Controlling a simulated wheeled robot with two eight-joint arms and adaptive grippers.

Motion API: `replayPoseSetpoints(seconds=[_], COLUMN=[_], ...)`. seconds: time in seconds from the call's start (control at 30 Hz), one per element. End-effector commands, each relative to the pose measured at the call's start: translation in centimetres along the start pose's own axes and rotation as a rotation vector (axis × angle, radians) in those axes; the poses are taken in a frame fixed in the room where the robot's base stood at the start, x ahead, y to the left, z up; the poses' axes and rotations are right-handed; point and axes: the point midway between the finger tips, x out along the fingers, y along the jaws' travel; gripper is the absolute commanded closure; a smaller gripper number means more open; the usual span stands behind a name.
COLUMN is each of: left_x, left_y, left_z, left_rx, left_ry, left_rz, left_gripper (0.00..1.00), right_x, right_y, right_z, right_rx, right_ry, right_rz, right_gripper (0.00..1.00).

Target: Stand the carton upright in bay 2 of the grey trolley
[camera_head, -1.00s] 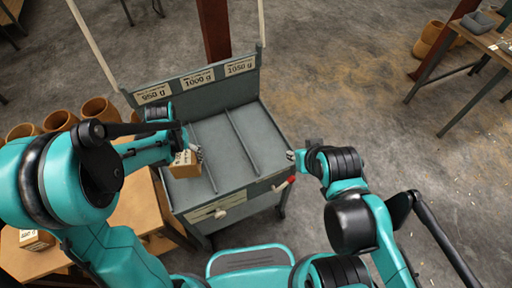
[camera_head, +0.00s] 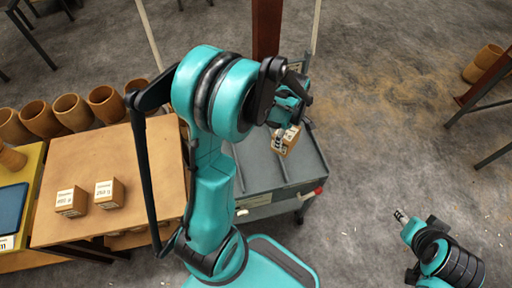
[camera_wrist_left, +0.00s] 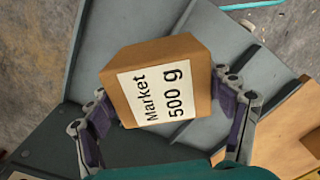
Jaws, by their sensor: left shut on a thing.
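The carton (camera_head: 288,144) is a small brown box with a white label. In the left wrist view the carton (camera_wrist_left: 158,82) reads "Market 500 g" and sits between the fingers. My left gripper (camera_head: 279,137) is shut on it over the grey trolley (camera_head: 256,171). In the head view it appears over the right part of the trolley's tray. I cannot tell its height above the tray floor. Thin dividers part the tray into bays. My left arm hides the trolley's left side and bay labels. My right gripper (camera_head: 401,216) is right of the trolley, apart from it; its finger opening is unclear.
Two labelled cartons, one (camera_head: 71,201) left of the other (camera_head: 109,193), stand on the wooden table (camera_head: 150,160) at left. Several brown drum shells (camera_head: 72,112) stand behind it. A dark red post (camera_head: 266,28) rises behind the trolley. The floor at right is mostly clear.

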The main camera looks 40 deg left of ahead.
Motion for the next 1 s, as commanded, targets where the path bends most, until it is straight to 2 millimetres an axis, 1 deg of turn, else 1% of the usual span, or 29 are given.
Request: replayPoseSetpoints(seconds=[0.03, 0.1, 0.2, 0.3, 0.37, 0.47, 0.7, 0.8, 0.9, 1.0], left_x=[-0.3, -0.4, -0.5, -0.4, -0.1, 1.1, 4.5, 5.6, 6.2, 6.5], left_y=[0.0, 0.0, 0.0, -0.1, -0.1, -0.2, -0.7, -0.8, -0.9, -1.0], left_z=[-0.5, -1.0, -1.5, -2.0, -2.6, -4.3, -9.8, -11.6, -12.8, -13.4], left_rx=[-0.099, -0.227, -0.355, -0.425, -0.445, -0.453, -0.451, -0.449, -0.447, -0.445], left_ry=[0.0, 0.0, 0.0, 0.0, 0.0, 0.0, 0.0, 0.0, 0.0, 0.0], left_rz=[0.0, 0.0, 0.0, 0.001, 0.001, 0.001, 0.001, 0.001, 0.001, 0.001], left_gripper=[0.69, 0.69, 0.69, 0.69, 0.69, 0.69, 0.69, 0.69, 0.69, 0.69], right_x=[-0.2, -0.3, -0.4, -0.3, -0.2, 0.3, 1.7, 2.1, 2.3, 2.4], right_y=[0.0, 0.0, 0.0, 0.0, 0.0, 0.0, 0.0, 0.0, 0.0, 0.0], right_z=[-0.1, -0.2, -0.3, -0.2, -0.1, 0.2, 1.2, 1.5, 1.6, 1.7], right_rx=[0.0, 0.0, 0.0, 0.0, 0.0, 0.0, 0.0, 0.0, 0.0, 0.0], right_ry=[0.0, 0.0, 0.0, 0.0, 0.0, 0.0, 0.0, 0.0, 0.0, 0.0], right_rz=[0.0, 0.0, 0.0, 0.0, 0.0, 0.0, 0.0, 0.0, 0.0, 0.0], right_gripper=[0.6, 0.6, 0.6, 0.6, 0.6, 0.6, 0.6, 0.6, 0.6, 0.6])
